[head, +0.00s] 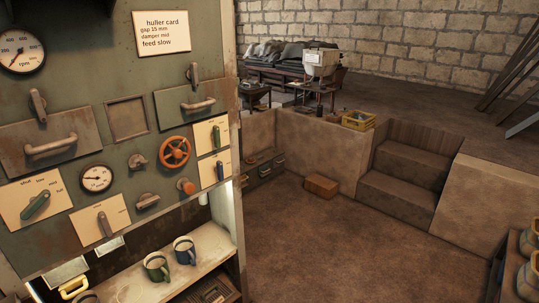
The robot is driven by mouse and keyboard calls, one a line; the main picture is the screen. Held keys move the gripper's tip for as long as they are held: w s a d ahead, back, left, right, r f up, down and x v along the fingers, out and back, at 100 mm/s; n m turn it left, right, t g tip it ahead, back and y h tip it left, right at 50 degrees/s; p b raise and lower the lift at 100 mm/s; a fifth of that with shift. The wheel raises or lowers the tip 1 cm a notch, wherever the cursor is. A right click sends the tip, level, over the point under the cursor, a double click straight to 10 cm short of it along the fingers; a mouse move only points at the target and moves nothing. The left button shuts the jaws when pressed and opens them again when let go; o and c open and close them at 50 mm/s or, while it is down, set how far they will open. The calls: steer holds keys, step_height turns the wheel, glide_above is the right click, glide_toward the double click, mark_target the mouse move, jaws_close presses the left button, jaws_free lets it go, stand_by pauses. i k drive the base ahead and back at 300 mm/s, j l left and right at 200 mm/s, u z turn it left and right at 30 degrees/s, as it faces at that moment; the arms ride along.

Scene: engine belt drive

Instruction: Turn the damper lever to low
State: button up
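Several levers sit on the green machine panel in the head view. A green lever (36,204) is on a cream plate (15,207) at the lower left; its small marks seem to read shut, low, mid and full. This lever tilts up to the right, and I cannot tell surely which mark it points at. A grey lever (104,224) on another plate stands near upright. No damper name is legible beside any lever. My gripper is not in view.
An orange handwheel (174,152), gauges and drawer handles crowd the panel. The huller card (162,32) reads damper mid. Mugs (157,267) stand on the shelf below. A brown block (321,186) lies on the otherwise open floor; steps (400,180) rise behind.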

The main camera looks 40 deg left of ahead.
mark_target(35, 202)
steer(key=u, duration=2.6)
